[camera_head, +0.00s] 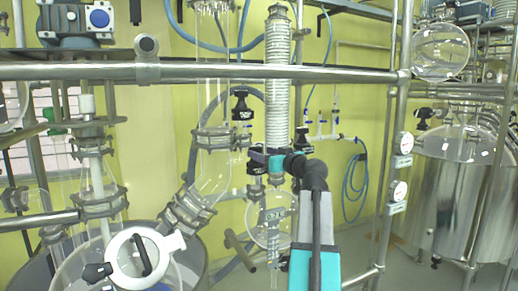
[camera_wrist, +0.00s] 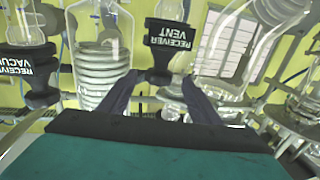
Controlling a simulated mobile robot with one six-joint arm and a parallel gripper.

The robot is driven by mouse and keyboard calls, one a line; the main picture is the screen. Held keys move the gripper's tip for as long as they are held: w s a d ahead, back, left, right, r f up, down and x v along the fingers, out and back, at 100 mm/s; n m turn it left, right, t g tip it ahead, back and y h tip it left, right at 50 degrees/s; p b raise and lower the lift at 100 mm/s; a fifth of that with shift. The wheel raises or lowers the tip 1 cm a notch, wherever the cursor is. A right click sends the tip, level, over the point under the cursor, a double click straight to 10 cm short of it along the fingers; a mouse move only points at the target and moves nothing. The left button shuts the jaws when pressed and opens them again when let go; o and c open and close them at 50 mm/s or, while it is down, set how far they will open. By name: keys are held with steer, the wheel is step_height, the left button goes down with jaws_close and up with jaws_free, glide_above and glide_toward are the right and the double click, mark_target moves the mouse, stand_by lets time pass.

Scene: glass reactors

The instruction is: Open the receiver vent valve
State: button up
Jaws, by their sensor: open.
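The receiver vent valve (camera_wrist: 172,36) has a black handle with white RECEIVER VENT lettering, shown upside down in the wrist view. It is at the top middle, and its narrow end hangs between the fingertips of my gripper (camera_wrist: 157,84). The two dark fingers are spread with a gap on each side of it; whether they touch it cannot be told.
A similar black RECEIVER VACUUM handle (camera_wrist: 27,72) is at the left of the wrist view. A coiled glass condenser (camera_wrist: 100,50) stands close by. Steel rails (camera_head: 200,72) and glass tubing (camera_head: 213,165) surround my arm. A steel vessel (camera_head: 450,190) stands at the right.

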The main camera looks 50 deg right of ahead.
mark_target(261, 151)
steer(key=shift+p+x, duration=0.4)
steer(key=shift+x, duration=0.85)
steer(key=c, duration=1.1)
steer(key=shift+o, duration=0.2)
steer(key=shift+d+f+n+y+b, duration=0.15)
steer(key=shift+n+y+b, duration=0.2)
steer(key=shift+b, duration=0.75)
steer(key=n+y+b, duration=0.1)
steer(key=y+b, duration=0.1)
steer(key=b, duration=0.2)
steer(key=shift+d, duration=0.2)
steer(key=n+y+b, duration=0.1)
steer(key=y+b, duration=0.1)
steer(key=b, duration=0.1)
steer(key=n+y+b, duration=0.1)
steer(key=y+b, duration=0.1)
steer(key=b, duration=0.1)
steer(key=shift+d+n, duration=0.25)
steer(key=shift+d, duration=0.1)
steer(key=shift+r+n+y+b, duration=0.25)
steer(key=shift+n+y+b, duration=0.05)
steer(key=shift+y+b, duration=0.1)
